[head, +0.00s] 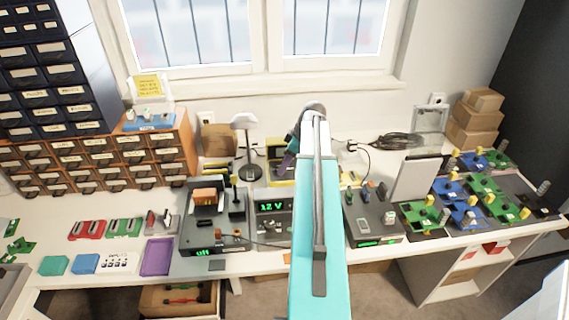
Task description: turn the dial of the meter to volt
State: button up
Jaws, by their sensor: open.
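A yellow-edged, dark-faced thing (277,174) stands behind the bench units, partly covered by my arm; it may be the meter. I cannot make out a dial or its setting. My teal arm rises through the middle of the head view and bends over at the top. My gripper (288,162) seems to be the small dark end just left of the arm, in front of or above the yellow thing. Its jaws are open, though the fingers are too small to make out. I cannot tell whether it touches anything.
A grey unit with a green "12 V" display (271,207) stands left of my arm, beside a soldering station (213,225). A grey box with knobs (372,220) stands right. A white lamp (245,122) rises behind. Circuit boards (465,214) crowd the right.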

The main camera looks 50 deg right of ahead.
jog(key=shift+w+a+f, duration=0.1)
jog(key=shift+f, duration=0.2)
jog(key=c, duration=1)
jog(key=shift+c, duration=0.2)
jog(key=shift+a+m+b, duration=0.1)
jog(key=shift+m+b, duration=0.2)
jog(key=shift+m, duration=0.1)
jog(key=m+h, duration=0.1)
jog(key=m, duration=0.1)
jog(key=m+b, duration=0.1)
jog(key=m, duration=0.1)
jog(key=shift+a+t+h, duration=0.2)
jog(key=shift+t+h, duration=0.1)
jog(key=shift+h, duration=0.1)
jog(key=m+h, duration=0.1)
jog(key=m, duration=0.2)
jog(key=shift+a+m+b, duration=0.15)
jog(key=shift+m+b, duration=0.25)
jog(key=shift+w+m+h, duration=0.1)
jog(key=shift+m+h, duration=0.6)
jog(key=shift+m, duration=0.8)
jog(key=shift+g, duration=0.4)
